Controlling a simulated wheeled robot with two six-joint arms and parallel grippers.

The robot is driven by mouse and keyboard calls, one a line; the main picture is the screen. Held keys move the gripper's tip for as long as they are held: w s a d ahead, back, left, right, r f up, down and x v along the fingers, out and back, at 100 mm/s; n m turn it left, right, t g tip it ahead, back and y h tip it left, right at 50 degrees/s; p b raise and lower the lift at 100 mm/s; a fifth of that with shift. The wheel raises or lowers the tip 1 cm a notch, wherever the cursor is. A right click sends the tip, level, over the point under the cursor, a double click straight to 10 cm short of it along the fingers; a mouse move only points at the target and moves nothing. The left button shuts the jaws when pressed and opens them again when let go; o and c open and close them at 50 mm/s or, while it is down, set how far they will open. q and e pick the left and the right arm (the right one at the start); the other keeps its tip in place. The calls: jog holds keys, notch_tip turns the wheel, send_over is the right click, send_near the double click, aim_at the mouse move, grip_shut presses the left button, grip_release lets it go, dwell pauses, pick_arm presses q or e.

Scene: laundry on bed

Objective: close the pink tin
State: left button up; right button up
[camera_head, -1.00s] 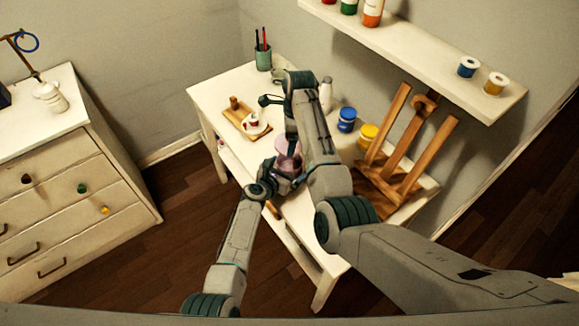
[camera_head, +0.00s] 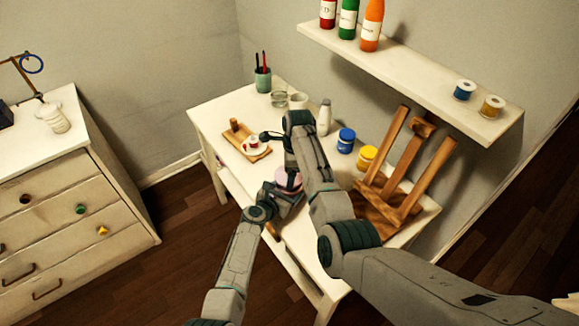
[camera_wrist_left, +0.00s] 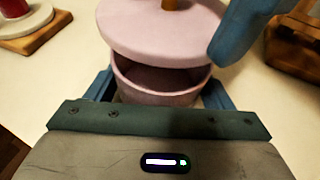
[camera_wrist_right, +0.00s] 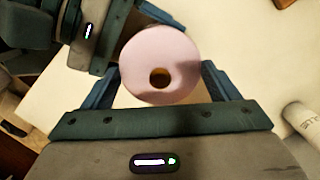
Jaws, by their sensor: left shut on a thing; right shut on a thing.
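The pink tin's open body (camera_wrist_left: 160,85) sits between the fingers of my left gripper (camera_head: 276,197), which is shut on it. The round pink lid (camera_wrist_right: 160,55), with a brown wooden knob (camera_wrist_right: 160,77), is held between the fingers of my right gripper (camera_wrist_right: 160,85). In the left wrist view the lid (camera_wrist_left: 160,35) hangs just over the tin, with a dark gap showing the inside at the near rim. The lid also shows in the head view (camera_head: 288,180), where the arms hide most of the tin.
The white table (camera_head: 215,110) carries a wooden board (camera_head: 245,142) with a red-and-white item, a brush cup (camera_head: 263,80), glass jars, a white bottle (camera_head: 324,118), blue (camera_head: 346,141) and yellow (camera_head: 366,157) paint pots and a wooden easel (camera_head: 395,175). A shelf (camera_head: 420,75) hangs above.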

dwell(0.5)
jog(key=shift+f, duration=0.85)
jog(key=shift+f, duration=0.55)
jog(key=o, duration=0.9)
jog(key=shift+f, duration=0.1)
jog(key=shift+o, duration=0.2)
notch_tip(320, 180, up, 12)
jog(key=d, duration=0.1)
jog(key=shift+d, duration=0.25)
